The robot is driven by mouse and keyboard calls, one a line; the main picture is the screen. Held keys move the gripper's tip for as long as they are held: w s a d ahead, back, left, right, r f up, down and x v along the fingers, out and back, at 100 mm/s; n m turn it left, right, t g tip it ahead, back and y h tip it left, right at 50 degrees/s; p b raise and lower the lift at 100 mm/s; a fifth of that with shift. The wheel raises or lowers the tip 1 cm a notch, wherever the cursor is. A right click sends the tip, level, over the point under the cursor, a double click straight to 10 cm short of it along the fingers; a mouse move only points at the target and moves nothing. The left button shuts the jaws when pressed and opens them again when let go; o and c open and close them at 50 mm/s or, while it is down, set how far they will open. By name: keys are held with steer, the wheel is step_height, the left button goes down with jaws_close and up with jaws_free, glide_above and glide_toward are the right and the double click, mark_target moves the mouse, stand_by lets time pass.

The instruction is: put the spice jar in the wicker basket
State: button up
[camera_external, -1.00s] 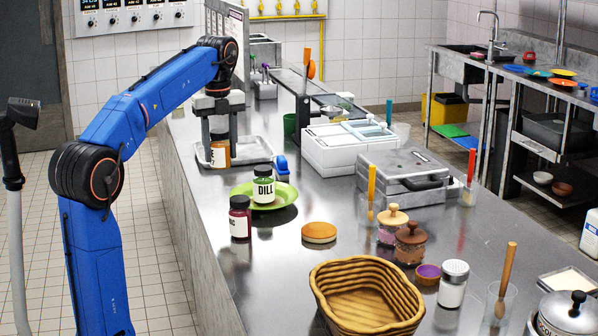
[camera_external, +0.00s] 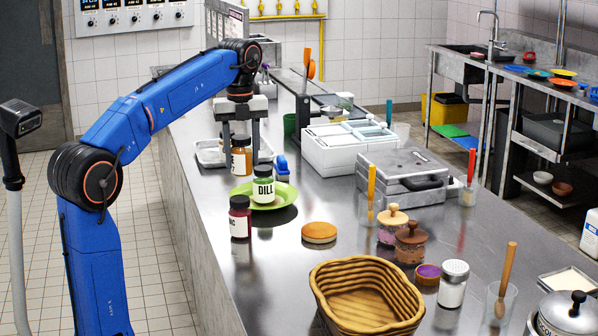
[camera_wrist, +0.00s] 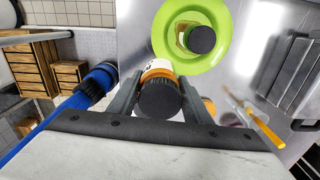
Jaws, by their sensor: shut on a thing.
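My gripper (camera_external: 241,150) is shut on an orange spice jar (camera_external: 241,158) with a black lid and a white label. The held jar (camera_wrist: 160,92) sits between the two fingers in the wrist view. It is upright in front of the metal tray, behind the green plate; its height above the counter is hard to tell. The wicker basket (camera_external: 330,296) stands empty at the front of the counter, well away from my gripper. A green jar labelled DILL (camera_external: 263,190) stands on the green plate (camera_external: 289,195). A dark red jar (camera_external: 240,218) stands beside the plate.
A metal tray (camera_external: 207,152) lies behind the held jar. A round tan lid (camera_external: 319,233), lidded glass jars (camera_external: 410,243) and a shaker (camera_external: 453,285) stand around the basket. A white container box (camera_external: 335,155) and a metal press (camera_external: 405,175) stand to the right.

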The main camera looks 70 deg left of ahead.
steer(key=w+d+m, duration=0.3)
steer(key=w+d, duration=0.5)
steer(key=d, duration=0.4)
steer(key=m, duration=0.8)
glide_above(363, 320)
step_height(363, 320, down, 11)
steer(key=shift+r, duration=0.1)
steer(key=o, duration=1.2)
